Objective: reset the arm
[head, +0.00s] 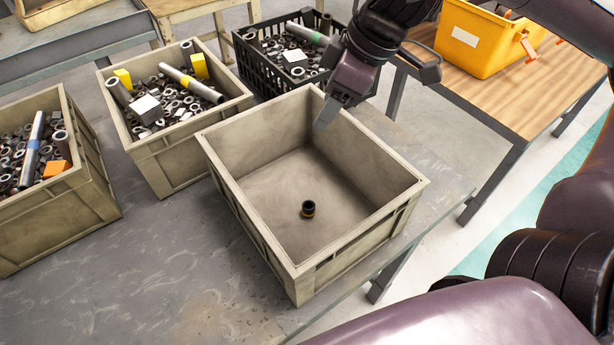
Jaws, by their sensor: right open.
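My right gripper (326,115) comes in from the top right, and its fingertips point down at the far corner of a beige crate (245,222). It is open, with nothing seen between its fingers. A small dark bushing with a brownish lower edge (308,209) stands alone on the crate floor, apart from the gripper. My left gripper is not in view. No arbor press shows in this view.
Two beige crates of metal parts, one at the left edge (85,220) and one behind (170,160), share the grey table (150,280). A black crate (262,80) of parts stands behind. A yellow bin (470,45) sits on a wooden bench (500,98) at right.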

